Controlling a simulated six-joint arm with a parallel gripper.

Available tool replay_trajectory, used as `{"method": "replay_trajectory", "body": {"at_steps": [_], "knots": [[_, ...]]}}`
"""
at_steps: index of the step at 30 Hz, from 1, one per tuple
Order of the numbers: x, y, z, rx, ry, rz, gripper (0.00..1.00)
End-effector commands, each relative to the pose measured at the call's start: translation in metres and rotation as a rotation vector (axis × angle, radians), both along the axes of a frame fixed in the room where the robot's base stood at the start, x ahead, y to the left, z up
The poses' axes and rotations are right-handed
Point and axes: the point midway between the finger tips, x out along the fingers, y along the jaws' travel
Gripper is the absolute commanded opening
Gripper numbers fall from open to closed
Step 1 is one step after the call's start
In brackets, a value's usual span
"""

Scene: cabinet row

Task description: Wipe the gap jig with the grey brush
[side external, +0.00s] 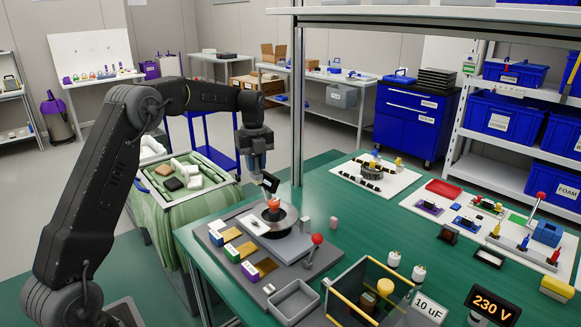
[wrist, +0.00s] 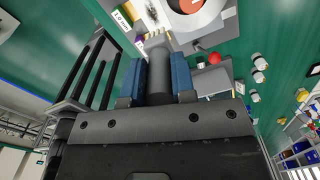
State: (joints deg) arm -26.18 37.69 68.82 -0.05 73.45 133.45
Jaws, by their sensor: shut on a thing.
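My gripper (side external: 257,163) is above and slightly left of the work fixture in the side external view. In the wrist view, the blue pads of my gripper (wrist: 160,78) are shut on a dark grey cylindrical handle, which I take to be the grey brush (wrist: 159,72). What I take to be the gap jig (side external: 291,245) is a grey block under a dark round disc with an orange-red centre (side external: 273,204). That centre also shows at the top of the wrist view (wrist: 190,5). The brush appears apart from the jig.
A lever with a red knob (side external: 317,239) stands right of the jig. Small coloured blocks (side external: 232,252) lie on its left, with an empty grey tray (side external: 293,302) in front. A clear yellow-edged box (side external: 368,290) is nearby. A metal post (side external: 297,110) rises behind.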

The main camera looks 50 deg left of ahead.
Motion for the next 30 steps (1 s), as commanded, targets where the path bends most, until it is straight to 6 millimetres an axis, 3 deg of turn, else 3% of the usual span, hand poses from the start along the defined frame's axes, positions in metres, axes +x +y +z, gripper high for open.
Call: {"method": "replay_trajectory", "body": {"at_steps": [5,13,30], "knots": [[-0.025,0.026,-0.001,0.0,0.0,0.003,0.01],[-0.024,0.025,-0.043,-0.001,0.003,-0.001,0.01],[-0.024,0.024,-0.082,-0.001,0.001,0.0,0.01]]}}
